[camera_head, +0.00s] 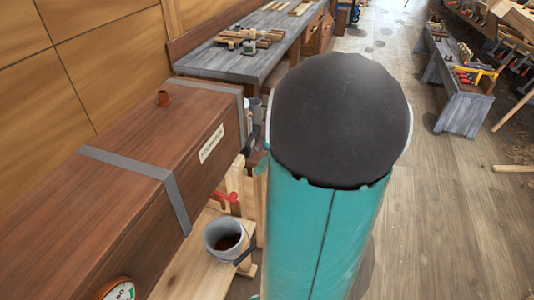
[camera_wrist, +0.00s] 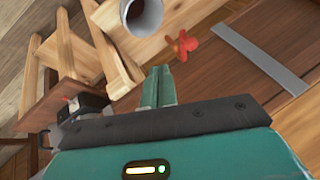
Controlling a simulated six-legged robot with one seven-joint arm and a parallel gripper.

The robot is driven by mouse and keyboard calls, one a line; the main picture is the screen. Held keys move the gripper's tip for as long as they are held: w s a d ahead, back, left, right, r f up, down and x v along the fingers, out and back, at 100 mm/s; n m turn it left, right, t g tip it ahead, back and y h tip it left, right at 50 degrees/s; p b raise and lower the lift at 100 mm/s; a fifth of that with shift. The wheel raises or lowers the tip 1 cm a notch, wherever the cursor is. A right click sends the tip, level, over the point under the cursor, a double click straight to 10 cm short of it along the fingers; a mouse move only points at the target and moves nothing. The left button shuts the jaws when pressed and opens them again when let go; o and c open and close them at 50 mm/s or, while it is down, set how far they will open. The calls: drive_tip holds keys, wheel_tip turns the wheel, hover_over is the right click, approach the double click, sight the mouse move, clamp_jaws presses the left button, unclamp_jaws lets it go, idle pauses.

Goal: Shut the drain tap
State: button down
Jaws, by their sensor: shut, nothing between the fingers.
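The drain tap (camera_head: 222,197) is red and sits low beside the long brown wooden box (camera_head: 125,140), above a grey bucket (camera_head: 210,240). In the wrist view the red tap (camera_wrist: 183,45) shows against the box's side, just beyond and slightly right of my fingertips. My gripper (camera_wrist: 160,72) is shut and empty, with a visible gap to the tap in the picture; its depth is hard to judge. In the head view my teal and black arm hides the gripper. The exact angle of the tap's lever is too small to read.
The bucket also shows in the wrist view (camera_wrist: 143,14), near the tap, with dark contents. A wooden trestle (camera_wrist: 65,60) stands left of it. Grey straps (camera_head: 150,170) cross the box. A workbench (camera_head: 250,60) stands behind; open floor (camera_head: 450,230) lies to the right.

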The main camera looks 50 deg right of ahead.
drive_tip(key=w+a+f, duration=0.1)
drive_tip(key=a+f, duration=0.2)
drive_tip(key=a, duration=0.2)
drive_tip(key=shift+w+a+f, duration=0.2)
drive_tip(key=shift+w+f, duration=0.1)
drive_tip(key=shift+f, duration=0.05)
drive_tip(key=shift+w, duration=0.1)
idle(0.3)
